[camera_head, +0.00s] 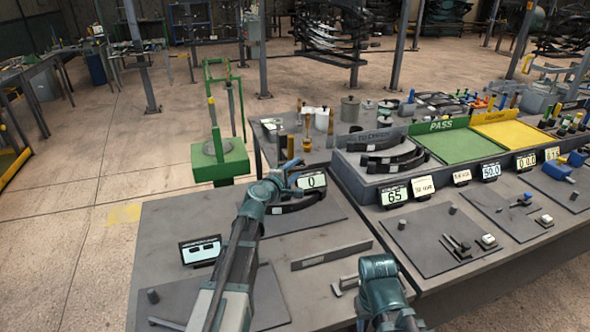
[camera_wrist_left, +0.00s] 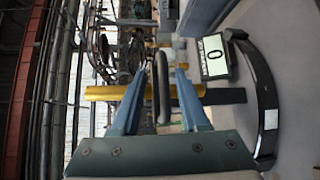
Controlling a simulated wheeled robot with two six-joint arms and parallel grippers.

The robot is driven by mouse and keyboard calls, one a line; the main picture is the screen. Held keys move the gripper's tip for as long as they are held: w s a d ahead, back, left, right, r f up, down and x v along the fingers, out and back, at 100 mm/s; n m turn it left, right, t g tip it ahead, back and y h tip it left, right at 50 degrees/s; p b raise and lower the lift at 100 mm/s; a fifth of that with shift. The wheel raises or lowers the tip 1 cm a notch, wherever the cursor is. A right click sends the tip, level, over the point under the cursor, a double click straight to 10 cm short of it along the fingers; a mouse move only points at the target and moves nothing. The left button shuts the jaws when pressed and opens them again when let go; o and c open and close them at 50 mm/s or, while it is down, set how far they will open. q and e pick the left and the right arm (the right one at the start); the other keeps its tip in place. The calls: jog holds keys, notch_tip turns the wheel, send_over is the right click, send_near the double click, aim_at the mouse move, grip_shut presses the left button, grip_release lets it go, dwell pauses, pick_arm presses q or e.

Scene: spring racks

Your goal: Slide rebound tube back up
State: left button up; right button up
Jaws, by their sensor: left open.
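My left gripper (camera_head: 288,168) reaches over the bench near the display reading 0 (camera_head: 312,181). In the left wrist view its two blue fingers (camera_wrist_left: 160,78) are apart. A dark narrow bar (camera_wrist_left: 163,88) shows between them; I cannot tell whether they touch it. A dark curved leaf (camera_head: 300,204) lies in front of the display. My right arm is at the bottom edge, its fingertips unclear.
A green stand (camera_head: 232,163) with upright rods is behind the bench. A flat bar (camera_head: 330,256) and another display (camera_head: 200,251) lie nearer. On the right are a rack of curved leaves (camera_head: 390,160), a green PASS tray (camera_head: 455,146) and several displays.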

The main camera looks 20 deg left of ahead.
pick_arm(q)
jog(key=p+v, duration=0.2)
jog(key=v, duration=1.1)
jog(key=shift+s, duration=0.35)
